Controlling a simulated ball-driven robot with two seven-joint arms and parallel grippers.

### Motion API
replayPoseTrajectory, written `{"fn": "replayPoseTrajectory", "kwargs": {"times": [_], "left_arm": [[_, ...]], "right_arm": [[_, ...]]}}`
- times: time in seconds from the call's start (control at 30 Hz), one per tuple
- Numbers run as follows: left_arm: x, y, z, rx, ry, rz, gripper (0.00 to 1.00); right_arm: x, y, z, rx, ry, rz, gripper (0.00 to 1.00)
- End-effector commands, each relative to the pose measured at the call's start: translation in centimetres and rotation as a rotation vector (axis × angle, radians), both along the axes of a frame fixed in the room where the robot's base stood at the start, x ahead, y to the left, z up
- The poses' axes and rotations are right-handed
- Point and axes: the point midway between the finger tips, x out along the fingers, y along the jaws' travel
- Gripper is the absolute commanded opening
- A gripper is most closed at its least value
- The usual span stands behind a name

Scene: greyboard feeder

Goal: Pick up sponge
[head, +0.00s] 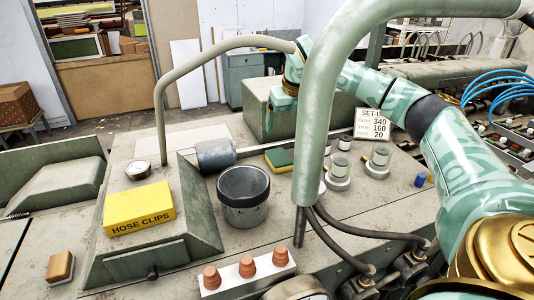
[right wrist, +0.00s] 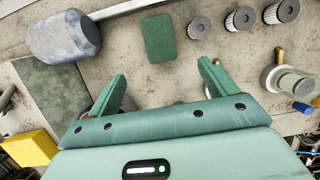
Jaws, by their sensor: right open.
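The sponge (head: 279,159), green on top with a yellow layer below, lies flat on the grey machine top in the middle of the head view. In the right wrist view the sponge (right wrist: 158,38) shows as a green rectangle beyond the fingertips. My right gripper (head: 283,98) is above and behind the sponge in the head view, partly hidden by the curved green pipe. In the right wrist view my right gripper (right wrist: 162,74) has its fingers spread, with nothing between the tips. It is apart from the sponge. My left gripper is not in view.
A grey mallet-like cylinder (head: 215,155) lies left of the sponge. A dark cup (head: 243,195) and yellow hose clips box (head: 139,208) stand nearer. A thick green pipe (head: 314,140) rises just right of the sponge. Knurled knobs (right wrist: 240,18) are right of it.

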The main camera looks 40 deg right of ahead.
Motion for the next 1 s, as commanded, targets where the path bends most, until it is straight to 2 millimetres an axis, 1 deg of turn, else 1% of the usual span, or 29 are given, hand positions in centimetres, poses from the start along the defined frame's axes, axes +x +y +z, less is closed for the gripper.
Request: {"fn": "replayPoseTrajectory", "kwargs": {"times": [0.3, 0.4, 0.5, 0.63, 0.8, 0.9, 1.0], "left_arm": [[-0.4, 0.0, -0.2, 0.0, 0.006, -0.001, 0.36], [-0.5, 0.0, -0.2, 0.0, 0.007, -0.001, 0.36], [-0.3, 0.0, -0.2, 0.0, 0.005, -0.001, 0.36], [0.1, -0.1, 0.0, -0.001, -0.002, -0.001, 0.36], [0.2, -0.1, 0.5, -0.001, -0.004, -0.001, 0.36], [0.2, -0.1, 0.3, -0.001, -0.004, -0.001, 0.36], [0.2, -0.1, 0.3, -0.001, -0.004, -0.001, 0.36]], "right_arm": [[2.0, -0.6, -7.1, 0.001, 0.005, -0.001, 0.85], [2.5, -0.7, -8.8, 0.001, 0.004, -0.001, 0.85], [2.8, -0.8, -9.8, 0.001, 0.003, -0.001, 0.85], [3.2, -0.9, -10.7, 0.002, 0.002, 0.0, 0.85], [4.1, -0.9, -13.3, 0.002, 0.005, 0.0, 0.85], [4.5, -1.0, -14.6, 0.002, 0.002, -0.001, 0.85], [4.6, -1.2, -15.1, 0.0, 0.001, 0.0, 0.85]]}}
